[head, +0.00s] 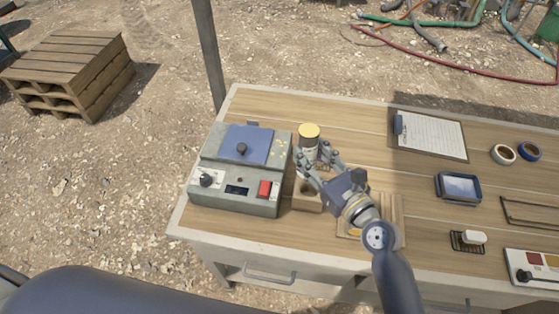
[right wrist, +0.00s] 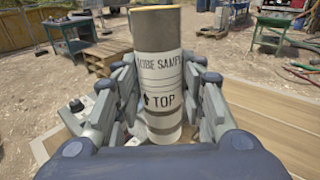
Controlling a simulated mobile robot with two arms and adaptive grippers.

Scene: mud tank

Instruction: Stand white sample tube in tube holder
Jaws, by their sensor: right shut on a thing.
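The white sample tube (head: 309,143) has a yellow-tan top and stands roughly upright in my right gripper (head: 314,163). In the right wrist view the tube (right wrist: 160,75) shows a printed label with "TOP" and an arrow, and the fingers are closed around both its sides. A wooden block with a dark round hole, which looks like the tube holder (head: 306,201), sits on the table just below the gripper in the head view. My left gripper is out of view.
A grey device with a blue lid (head: 240,170) stands close left of the block. A wooden tray (head: 397,222) lies to the right, partly behind my right arm. A clipboard (head: 430,134), tape rolls (head: 503,154) and a blue-rimmed dish (head: 458,187) lie farther right.

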